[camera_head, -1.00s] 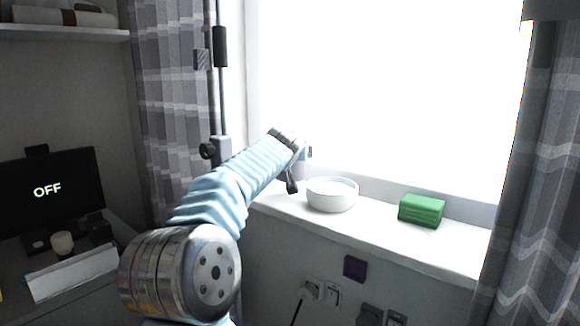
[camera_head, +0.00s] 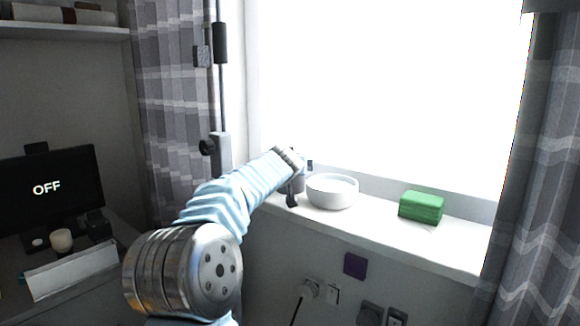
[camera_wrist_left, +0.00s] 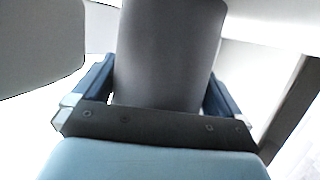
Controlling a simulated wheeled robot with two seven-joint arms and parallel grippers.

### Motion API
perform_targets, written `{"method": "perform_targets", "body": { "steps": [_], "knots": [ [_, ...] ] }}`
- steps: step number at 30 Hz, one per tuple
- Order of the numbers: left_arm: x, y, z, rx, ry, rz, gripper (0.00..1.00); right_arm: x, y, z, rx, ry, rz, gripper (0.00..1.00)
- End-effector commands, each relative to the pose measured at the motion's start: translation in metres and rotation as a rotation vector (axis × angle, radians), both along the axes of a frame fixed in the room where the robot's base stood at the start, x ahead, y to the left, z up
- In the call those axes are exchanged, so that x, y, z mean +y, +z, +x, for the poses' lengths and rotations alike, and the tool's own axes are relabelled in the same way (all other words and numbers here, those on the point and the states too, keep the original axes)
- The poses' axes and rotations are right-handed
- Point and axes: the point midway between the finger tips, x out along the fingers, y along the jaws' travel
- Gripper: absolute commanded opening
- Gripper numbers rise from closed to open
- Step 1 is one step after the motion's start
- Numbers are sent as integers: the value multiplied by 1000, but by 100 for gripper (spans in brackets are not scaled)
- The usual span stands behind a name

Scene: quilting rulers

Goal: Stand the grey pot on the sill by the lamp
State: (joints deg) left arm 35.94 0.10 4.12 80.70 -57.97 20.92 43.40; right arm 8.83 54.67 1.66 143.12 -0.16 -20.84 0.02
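The grey pot (camera_wrist_left: 170,50) fills the space between the blue fingers of my left gripper (camera_wrist_left: 158,92) in the left wrist view, with a finger against each side. In the head view my left gripper (camera_head: 293,190) is over the left part of the white sill (camera_head: 385,231), left of the white bowl. Only a small part of the pot (camera_head: 299,184) shows there, mostly behind the gripper. I cannot tell whether its base touches the sill. A thin upright pole (camera_head: 221,95) with dark fittings stands left of the window; it may be the lamp. My right gripper is not in view.
The white bowl (camera_head: 332,193) is close to the right of my left gripper. A green block (camera_head: 421,207) lies farther right on the sill, with clear sill between them. Curtains (camera_head: 180,110) hang on both sides. A monitor (camera_head: 50,190) stands at left.

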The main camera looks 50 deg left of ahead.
Motion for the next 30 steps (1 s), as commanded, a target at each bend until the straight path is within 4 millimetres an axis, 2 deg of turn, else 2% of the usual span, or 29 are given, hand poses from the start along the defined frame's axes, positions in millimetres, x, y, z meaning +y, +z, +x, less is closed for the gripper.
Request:
{"method": "perform_targets", "body": {
  "steps": [3,5,12,19,24,30],
  "knots": [
    [0,4,0,0,0,0,100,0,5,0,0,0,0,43],
    [-5,4,-4,-3,-1,1,100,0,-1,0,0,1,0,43],
    [-42,18,-39,-5,-1,2,100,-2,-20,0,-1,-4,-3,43],
    [-73,32,-68,-2,0,1,100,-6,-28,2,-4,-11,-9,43],
    [-83,37,-77,-1,0,1,100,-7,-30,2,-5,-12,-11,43],
    [-84,38,-78,0,0,0,100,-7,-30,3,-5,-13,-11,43]
  ]
}}
